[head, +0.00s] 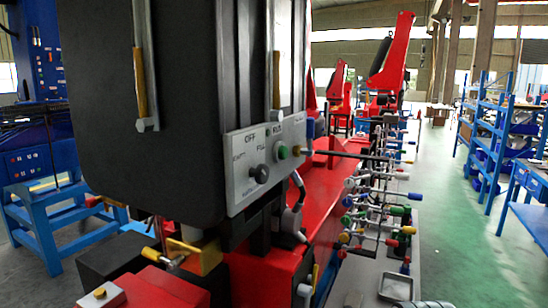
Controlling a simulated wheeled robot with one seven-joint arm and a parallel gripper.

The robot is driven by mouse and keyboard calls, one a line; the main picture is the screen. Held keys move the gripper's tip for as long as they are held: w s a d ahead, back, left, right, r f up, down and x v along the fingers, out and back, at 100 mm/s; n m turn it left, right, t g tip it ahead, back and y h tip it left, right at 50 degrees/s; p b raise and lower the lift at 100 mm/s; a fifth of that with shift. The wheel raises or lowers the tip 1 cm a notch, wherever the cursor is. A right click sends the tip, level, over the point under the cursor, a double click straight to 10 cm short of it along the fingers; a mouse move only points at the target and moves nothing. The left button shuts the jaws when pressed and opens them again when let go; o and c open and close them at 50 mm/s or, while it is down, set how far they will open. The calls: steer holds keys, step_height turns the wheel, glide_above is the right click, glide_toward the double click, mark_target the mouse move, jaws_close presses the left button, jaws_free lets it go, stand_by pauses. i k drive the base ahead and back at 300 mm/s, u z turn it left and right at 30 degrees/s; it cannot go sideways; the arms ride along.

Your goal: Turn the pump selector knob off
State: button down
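A light grey control panel (238,192) sits on the lower edge of a large dark tank (150,110), left of the picture's middle. A dark round knob (260,173) is on the panel, under the printed words OFF and FILL. Other labels, partly legible, stand around it. Which way the knob points is too small to tell. A green button (282,152) is to its upper right, under the word RUN. My gripper is not in view, and nothing touches the knob.
Red machinery (330,190) fills the space right of the panel. Several coloured-handled levers (375,200) stick out beside it. A yellow bracket (195,255) and a red box (155,288) are below the tank. Green floor (455,235) is open at right, before blue shelves (490,125).

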mark_target(261, 174)
steer(key=u, duration=1)
steer(key=k, duration=0.7)
steer(key=z, duration=1)
steer(key=i, duration=0.55)
steer(key=z, duration=0.05)
